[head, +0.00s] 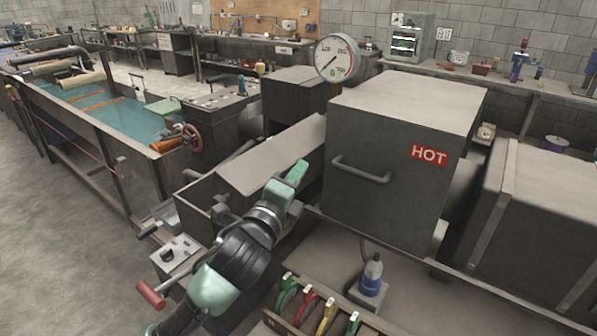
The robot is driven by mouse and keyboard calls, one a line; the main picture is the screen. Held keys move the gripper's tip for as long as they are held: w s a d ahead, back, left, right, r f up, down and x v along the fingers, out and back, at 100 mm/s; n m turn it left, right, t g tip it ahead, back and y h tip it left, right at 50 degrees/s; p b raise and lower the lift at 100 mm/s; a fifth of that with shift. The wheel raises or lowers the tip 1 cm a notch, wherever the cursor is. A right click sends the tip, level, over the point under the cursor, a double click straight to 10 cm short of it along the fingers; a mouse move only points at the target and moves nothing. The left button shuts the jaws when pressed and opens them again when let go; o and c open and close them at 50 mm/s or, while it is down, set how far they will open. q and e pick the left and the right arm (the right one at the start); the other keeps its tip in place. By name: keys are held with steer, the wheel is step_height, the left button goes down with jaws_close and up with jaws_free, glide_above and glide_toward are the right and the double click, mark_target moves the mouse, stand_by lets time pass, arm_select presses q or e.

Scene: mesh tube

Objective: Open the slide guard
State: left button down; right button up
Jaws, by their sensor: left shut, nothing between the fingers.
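The likely slide guard is a large grey metal box cover (375,215) with a bar handle (361,171) on its front and a red HOT label; no part is named as the guard, so I cannot be sure. The cover's front face is closed and its inside is hidden. My left gripper (297,172) is shut and empty, left of the handle and apart from it, in front of a sloped grey panel (262,160). My right gripper is not in view.
A dial gauge (337,58) stands behind the cover. Below are a rack of coloured-handled tools (310,306) and a small bottle (373,267). A red-handled crank (151,294) and control box (175,254) sit lower left. A water tank (120,118) is further left.

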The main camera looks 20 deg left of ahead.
mark_target(281, 159)
arm_select(q)
steer(key=a+r+n+p, duration=0.1)
steer(key=r+p, duration=0.1)
steer(key=p, duration=0.1)
steer(key=w+a+r+n+p, duration=0.1)
steer(key=a+r+p, duration=0.1)
steer(key=p, duration=0.1)
steer(key=shift+w+a+r+n, duration=0.1)
steer(key=shift+a+r+n, duration=0.05)
steer(key=shift+a+n, duration=0.15)
steer(key=shift+w+a, duration=0.15)
steer(key=shift+a, duration=0.2)
